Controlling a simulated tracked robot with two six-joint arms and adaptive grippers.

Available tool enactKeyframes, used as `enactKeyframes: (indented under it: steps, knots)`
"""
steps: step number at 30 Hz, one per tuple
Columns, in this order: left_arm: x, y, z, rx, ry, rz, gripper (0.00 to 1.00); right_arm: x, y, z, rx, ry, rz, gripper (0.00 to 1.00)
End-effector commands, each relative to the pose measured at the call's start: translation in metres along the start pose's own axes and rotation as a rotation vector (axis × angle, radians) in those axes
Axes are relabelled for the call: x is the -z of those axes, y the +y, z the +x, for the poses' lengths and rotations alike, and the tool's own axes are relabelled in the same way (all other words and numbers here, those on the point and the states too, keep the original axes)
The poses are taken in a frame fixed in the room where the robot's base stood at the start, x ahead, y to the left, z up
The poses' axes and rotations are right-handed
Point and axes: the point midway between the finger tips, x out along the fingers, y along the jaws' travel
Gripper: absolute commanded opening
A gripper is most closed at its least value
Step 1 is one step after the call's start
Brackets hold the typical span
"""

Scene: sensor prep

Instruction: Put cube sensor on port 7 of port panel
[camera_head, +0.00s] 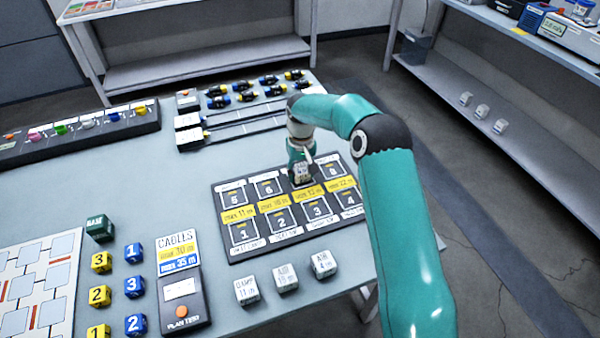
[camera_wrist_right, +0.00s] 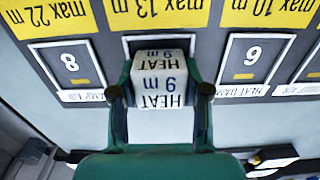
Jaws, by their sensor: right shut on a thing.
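The port panel (camera_head: 263,229) is a dark board with two rows of numbered ports and yellow max-length strips. My right gripper (camera_head: 301,173) is shut on the white cube sensor (camera_wrist_right: 160,70), marked HEAT 9 m. It is over the far row, between port 6 (camera_wrist_right: 249,60) and port 8 (camera_wrist_right: 72,64). The cube and gripper hide most of port 7 (camera_wrist_right: 150,40), whose white frame shows behind the cube under a "max 13 m" label. I cannot tell whether the cube touches the panel. My left gripper is in no view.
Three white sensor cubes, DAMP (camera_head: 246,290), AIR (camera_head: 285,277) and another AIR (camera_head: 323,264), stand in front of the panel. A cables display (camera_head: 180,285) and several coloured cubes are at the left.

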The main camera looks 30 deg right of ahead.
Motion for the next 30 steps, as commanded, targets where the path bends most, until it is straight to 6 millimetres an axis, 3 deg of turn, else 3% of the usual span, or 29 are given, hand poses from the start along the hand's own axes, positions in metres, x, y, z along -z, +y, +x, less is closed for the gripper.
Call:
enactKeyframes:
  steps: [1,5,6,10,30]
  knots:
    - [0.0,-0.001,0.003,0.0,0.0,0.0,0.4,-0.003,-0.001,0.011,0.001,-0.013,-0.002,0.06]
    - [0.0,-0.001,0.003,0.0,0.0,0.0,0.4,-0.004,-0.001,0.013,0.001,-0.016,-0.002,0.06]
    - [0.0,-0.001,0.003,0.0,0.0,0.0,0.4,-0.004,-0.001,0.014,0.001,-0.017,-0.002,0.49]
    - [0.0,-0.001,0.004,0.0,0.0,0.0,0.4,-0.005,-0.001,0.015,0.001,-0.019,-0.002,0.7]
    - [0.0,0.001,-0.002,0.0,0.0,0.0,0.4,-0.003,-0.002,0.005,0.0,-0.013,-0.003,0.72]
